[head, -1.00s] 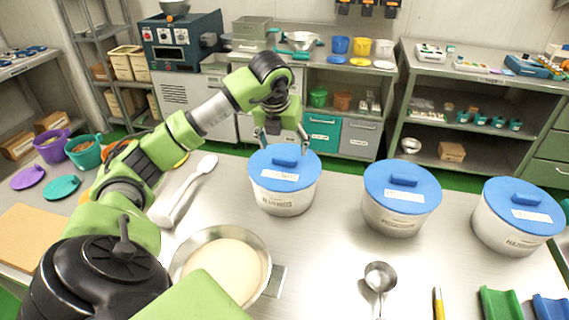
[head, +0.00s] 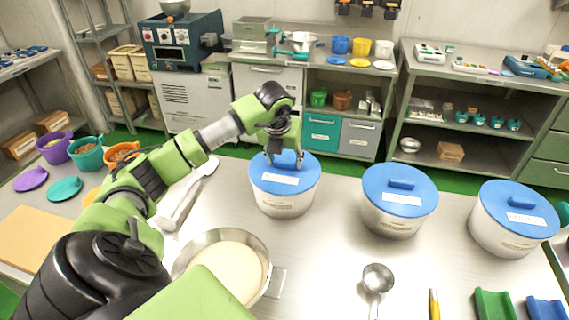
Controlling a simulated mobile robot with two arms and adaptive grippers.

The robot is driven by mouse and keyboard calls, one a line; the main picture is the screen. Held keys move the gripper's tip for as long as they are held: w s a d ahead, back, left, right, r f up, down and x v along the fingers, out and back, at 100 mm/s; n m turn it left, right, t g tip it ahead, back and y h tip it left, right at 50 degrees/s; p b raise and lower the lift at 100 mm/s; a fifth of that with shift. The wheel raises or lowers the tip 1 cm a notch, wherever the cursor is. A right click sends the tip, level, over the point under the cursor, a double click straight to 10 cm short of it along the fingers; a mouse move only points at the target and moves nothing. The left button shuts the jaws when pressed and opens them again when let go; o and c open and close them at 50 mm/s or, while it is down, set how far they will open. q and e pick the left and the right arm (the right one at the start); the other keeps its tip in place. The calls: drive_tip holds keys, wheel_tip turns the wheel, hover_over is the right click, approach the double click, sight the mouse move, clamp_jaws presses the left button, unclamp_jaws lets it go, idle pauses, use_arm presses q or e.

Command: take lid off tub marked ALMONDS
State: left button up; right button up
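Three white tubs with blue lids stand in a row on the steel table: a left tub (head: 286,205), a middle tub (head: 396,221) and a right tub (head: 502,234). Each has a white label on its lid and print on its side, too small to read surely, so I cannot tell which is ALMONDS. My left gripper (head: 285,160) is down at the left tub's blue lid (head: 262,181), its fingers on either side of the raised handle, which it largely hides. I cannot tell whether the fingers press on the handle. The lid sits on the tub. My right gripper is not in view.
A bowl of pale mass (head: 231,262) stands in front of the left tub, with a white scoop (head: 186,195) behind it. A metal ladle (head: 377,279), yellow pen (head: 434,304) and green holder (head: 495,303) lie at the front. Bare table lies between the tubs.

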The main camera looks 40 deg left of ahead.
sight(285, 161)
use_arm(q)
drive_tip(key=shift+r, duration=0.15)
drive_tip(key=shift+r, duration=0.25)
wheel_tip(285, 161, up, 2)
drive_tip(key=shift+w+r+b, duration=0.1)
drive_tip(key=shift+b, duration=0.3)
drive_tip(key=s+d+r, duration=0.3)
drive_tip(key=s+r, duration=0.3)
drive_tip(key=s+d+r+b, duration=0.1)
drive_tip(key=s+d+r, duration=0.2)
drive_tip(key=s+r, duration=0.3)
drive_tip(key=shift+s+d+r, duration=0.25)
drive_tip(key=shift+d+r, duration=0.1)
drive_tip(key=shift+r, duration=0.15)
